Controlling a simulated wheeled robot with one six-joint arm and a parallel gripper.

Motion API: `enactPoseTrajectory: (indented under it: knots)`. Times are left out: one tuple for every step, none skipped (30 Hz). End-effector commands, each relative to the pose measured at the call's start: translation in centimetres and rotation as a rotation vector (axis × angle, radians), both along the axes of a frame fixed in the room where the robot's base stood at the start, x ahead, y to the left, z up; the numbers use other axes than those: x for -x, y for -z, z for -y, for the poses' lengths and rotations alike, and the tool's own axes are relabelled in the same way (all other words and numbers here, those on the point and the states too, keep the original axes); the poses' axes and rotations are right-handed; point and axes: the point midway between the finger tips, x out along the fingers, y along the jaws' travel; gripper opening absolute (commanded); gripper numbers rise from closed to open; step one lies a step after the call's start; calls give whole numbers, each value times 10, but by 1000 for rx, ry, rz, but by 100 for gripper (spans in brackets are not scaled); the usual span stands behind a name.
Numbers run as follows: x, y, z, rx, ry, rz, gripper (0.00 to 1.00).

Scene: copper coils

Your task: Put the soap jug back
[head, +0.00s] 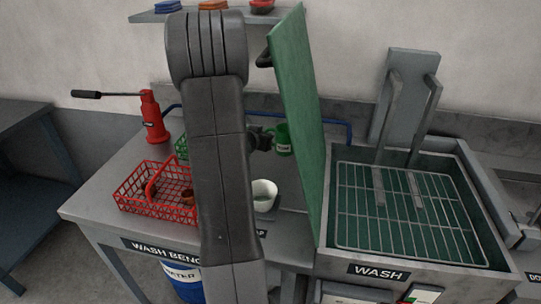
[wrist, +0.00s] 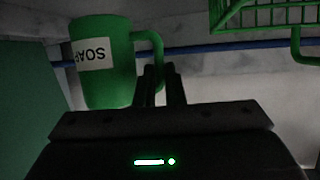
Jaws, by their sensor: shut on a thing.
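The soap jug (head: 284,134) is a green mug-shaped jug with a handle and a white label, near the back of the wash bench (head: 115,185). In the wrist view the jug (wrist: 108,88) appears upside down, its label reading SOAP. My gripper (head: 268,138) is at the jug's left side in the head view. In the wrist view the fingertips of my gripper (wrist: 161,72) are shut on the jug's handle. I cannot tell whether the jug's base touches the bench.
A raised green lid (head: 298,120) stands close right of the jug, beside the wash tank (head: 385,262). A blue rail (head: 335,123) runs behind. A white cup (head: 264,191), red basket (head: 135,194), green basket (head: 181,147) and red jack (head: 152,118) are on the bench.

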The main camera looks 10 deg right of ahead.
Motion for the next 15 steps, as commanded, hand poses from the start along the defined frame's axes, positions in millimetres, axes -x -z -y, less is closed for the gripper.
enactPoseTrajectory:
  knots:
    - [0, 8, 0, 2, -1, 0, 0]
    - [0, 10, 0, 2, 1, 1, 0]
    - [0, 12, 0, 3, 1, 1, 0]
    - [0, 14, 0, 3, 1, 1, 0]
    - [0, 18, 0, 1, 2, 0, 0]
    - [0, 23, 0, 3, 1, -1, 0]
    - [0, 28, 0, 2, 0, -1, 0]
    - [0, 32, 0, 1, 1, -1, 0]
    - [0, 38, 0, 3, 0, -2, 0]
    - [0, 42, 0, 1, 1, -1, 0]
    - [0, 45, 0, 1, 1, -1, 0]
    - [0, 48, 0, 3, 1, 1, 0]
    - [0, 49, 0, 1, 1, 1, 0]
    - [0, 49, 0, 1, 1, 1, 0]
    - [0, 50, 0, 1, 1, 3, 0]
